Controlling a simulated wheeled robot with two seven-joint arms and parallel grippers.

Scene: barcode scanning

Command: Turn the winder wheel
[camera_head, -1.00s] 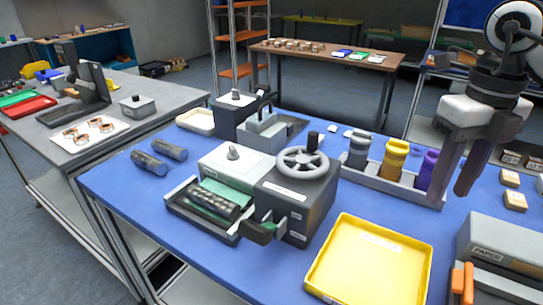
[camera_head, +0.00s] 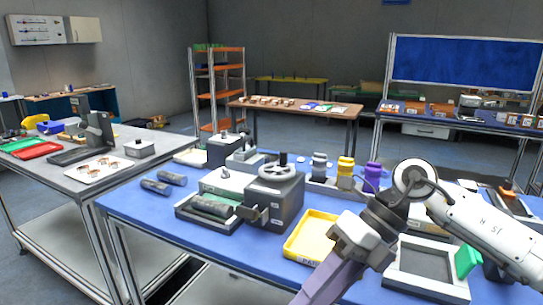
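The winder wheel (camera_head: 277,171) is a grey spoked wheel lying flat on top of a dark grey box-shaped winder (camera_head: 286,205) on the blue table. A small dark knob (camera_head: 283,159) stands up at its far edge. My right gripper (camera_head: 318,290) comes in from the right, low in the picture, pointing down and left. It is apart from the wheel in the picture, below and to the right of it. Its fingertips are at or past the bottom edge, so I cannot tell its opening. My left gripper is not in view.
A roller tray (camera_head: 182,211) adjoins the winder on the left. A yellow tray (camera_head: 290,246) lies in front of it, partly behind my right arm. A rack with grey, yellow and purple spools (camera_head: 346,167) stands to the right. Two dark cylinders (camera_head: 155,187) lie at the left.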

